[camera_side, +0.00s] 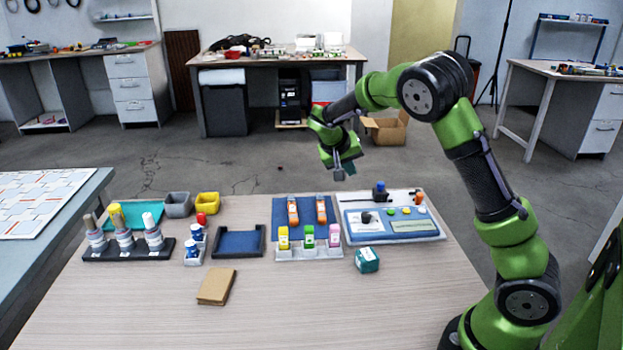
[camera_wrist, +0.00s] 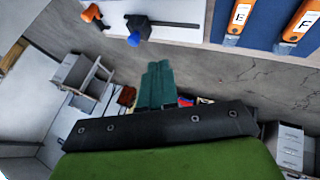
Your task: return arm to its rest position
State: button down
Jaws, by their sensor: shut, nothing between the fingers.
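My gripper (camera_side: 340,171) hangs in the air above the back right of the wooden table, over the far edge and clear of every object. Its fingers are shut with nothing between them. In the wrist view the closed fingers (camera_wrist: 158,85) point toward the table's far edge and the floor. My green arm arches in from the right side of the side view.
On the table stand a blue panel board (camera_side: 390,223), two orange devices (camera_side: 293,211) on a blue mat, a vial rack (camera_side: 308,254), a teal cube (camera_side: 367,260), an empty dark tray (camera_side: 238,241), a brown notebook (camera_side: 216,286) and a tool stand (camera_side: 125,250). The front middle is clear.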

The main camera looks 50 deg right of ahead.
dwell(0.3)
jog(key=s+a+r+n+t+y, duration=0.2)
jog(key=s+a+r+t+y, duration=0.1)
jog(key=s+a, duration=0.7)
jog(key=s+a+r+n+t+y, duration=0.2)
jog(key=s+a+r+y, duration=0.4)
jog(key=s+a, duration=0.5)
jog(key=shift+s+a+r+t, duration=0.15)
jog(key=shift+a+r+t, duration=0.8)
jog(key=shift+a, duration=0.2)
